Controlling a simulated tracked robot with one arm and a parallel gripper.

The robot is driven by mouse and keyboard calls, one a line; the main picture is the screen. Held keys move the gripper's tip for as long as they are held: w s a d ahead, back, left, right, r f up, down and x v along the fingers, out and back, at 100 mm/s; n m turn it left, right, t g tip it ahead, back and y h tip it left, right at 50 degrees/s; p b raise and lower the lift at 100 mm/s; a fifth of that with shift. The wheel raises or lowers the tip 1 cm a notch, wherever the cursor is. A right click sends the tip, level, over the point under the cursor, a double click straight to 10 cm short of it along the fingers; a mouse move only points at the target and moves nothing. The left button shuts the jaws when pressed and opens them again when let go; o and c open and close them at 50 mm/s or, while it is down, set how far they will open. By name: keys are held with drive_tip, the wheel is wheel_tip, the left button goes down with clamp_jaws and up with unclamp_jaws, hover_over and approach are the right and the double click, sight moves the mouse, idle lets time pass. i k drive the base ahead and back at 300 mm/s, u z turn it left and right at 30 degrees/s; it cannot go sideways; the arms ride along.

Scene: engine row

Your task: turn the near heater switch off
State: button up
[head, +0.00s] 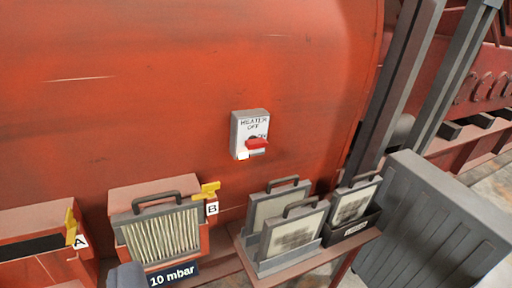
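The heater switch (249,133) is a small grey-white box on the curved red wall, near the middle of the head view. Its plate reads HEATER, with OFF at the top and ON at the right. Its red handle (257,143) lies about level and reaches right, over part of the ON mark. A small white patch shows at the box's lower left; I cannot tell what it is. I see no gripper fingers in the view, and nothing touches the switch. Only this one heater switch shows.
Below are filter box A (40,246) and box B (158,190) with yellow levers, and a "10 mbar" label (174,274). Handled filters stand on a red shelf (262,280) at lower right. A large grey panel (430,215) and dark posts (398,85) stand right. The wall around the switch is clear.

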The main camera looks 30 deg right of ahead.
sight(253, 142)
drive_tip(key=k, duration=0.45)
drive_tip(key=z, duration=0.55)
drive_tip(key=i, duration=1.45)
drive_tip(key=u, duration=0.5)
